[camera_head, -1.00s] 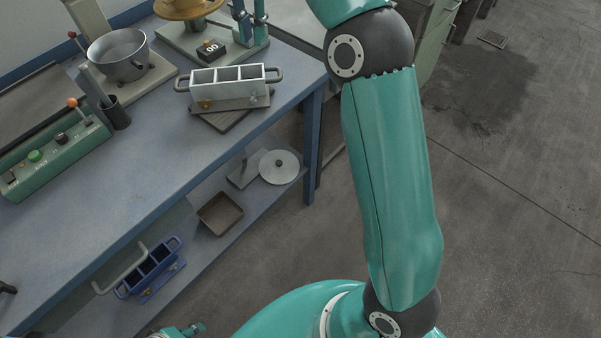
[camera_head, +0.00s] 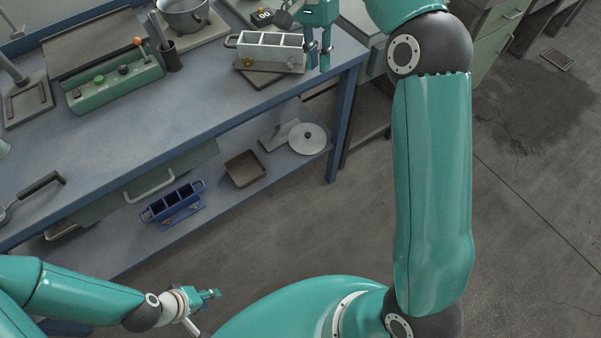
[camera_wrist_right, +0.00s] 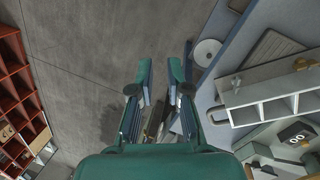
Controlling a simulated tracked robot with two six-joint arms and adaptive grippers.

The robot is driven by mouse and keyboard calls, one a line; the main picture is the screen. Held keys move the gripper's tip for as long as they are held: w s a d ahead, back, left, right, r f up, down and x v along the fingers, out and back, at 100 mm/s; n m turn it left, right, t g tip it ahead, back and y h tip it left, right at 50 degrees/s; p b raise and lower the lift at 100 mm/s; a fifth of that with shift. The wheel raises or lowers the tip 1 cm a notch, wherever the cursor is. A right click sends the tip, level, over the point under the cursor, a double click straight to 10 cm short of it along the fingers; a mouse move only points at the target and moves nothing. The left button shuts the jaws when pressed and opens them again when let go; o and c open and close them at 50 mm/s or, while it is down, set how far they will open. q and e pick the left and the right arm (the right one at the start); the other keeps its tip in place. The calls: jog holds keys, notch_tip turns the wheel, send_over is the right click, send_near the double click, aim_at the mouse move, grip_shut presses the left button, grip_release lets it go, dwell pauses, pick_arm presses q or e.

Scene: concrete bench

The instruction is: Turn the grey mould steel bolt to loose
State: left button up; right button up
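The grey mould (camera_head: 268,52) is a long open box with three compartments and an end handle. It stands on a dark plate at the bench's right end; in the right wrist view it (camera_wrist_right: 275,85) lies at the right. A brass bolt (camera_head: 247,62) is on its front left. The steel bolt (camera_wrist_right: 236,82) shows small on its front face, near the end by my right gripper. My right gripper (camera_head: 318,58) points down, open and empty, by the mould's right end, apart from the bolt. My left gripper (camera_head: 212,294) is low, away from the bench; its fingers are unclear.
A green control box (camera_head: 115,82), a pot (camera_head: 183,15) and a black weight (camera_head: 263,16) are on the bench. The bench front is clear.

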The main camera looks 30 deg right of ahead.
jog(key=s+a+f+n+g+p, duration=0.1)
jog(key=s+a+f, duration=0.2)
jog(key=f, duration=0.5)
jog(key=s+a+f+n+y+p, duration=0.1)
jog(key=s+a+f, duration=0.3)
jog(key=f, duration=0.4)
jog(key=s+a+f+n+g+y+p, duration=0.1)
jog(key=s+a+f+n+p, duration=0.2)
jog(key=f, duration=0.5)
jog(key=shift+s+a+f+g, duration=0.2)
jog(key=shift+s+a+g, duration=0.1)
jog(key=shift+a, duration=0.15)
